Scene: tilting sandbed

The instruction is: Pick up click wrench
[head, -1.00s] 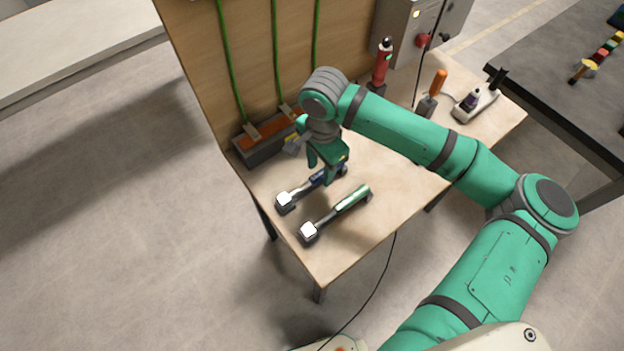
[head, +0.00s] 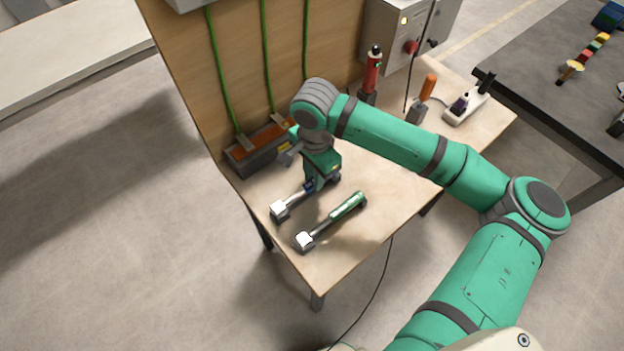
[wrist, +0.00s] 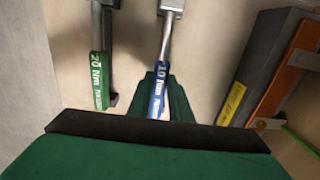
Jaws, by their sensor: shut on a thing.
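Two click wrenches are at the front of the wooden bench. The blue-handled one (head: 294,198), marked 10 Nm, is nearer the bench's left side. It also shows in the wrist view (wrist: 168,38). The green-handled one (head: 334,218), marked 20 Nm, lies beside it and shows at the left in the wrist view (wrist: 98,68). My gripper (head: 312,187) points down and is shut on the blue handle, hiding part of it. I cannot tell any gap between the blue wrench and the bench.
A grey bin with orange inside (head: 250,158) stands behind the wrenches, against the wooden back panel (head: 180,60). A red tool (head: 371,76), an orange-handled tool (head: 424,95) and a white power strip (head: 468,106) stand farther back. The bench front right of the green wrench is clear.

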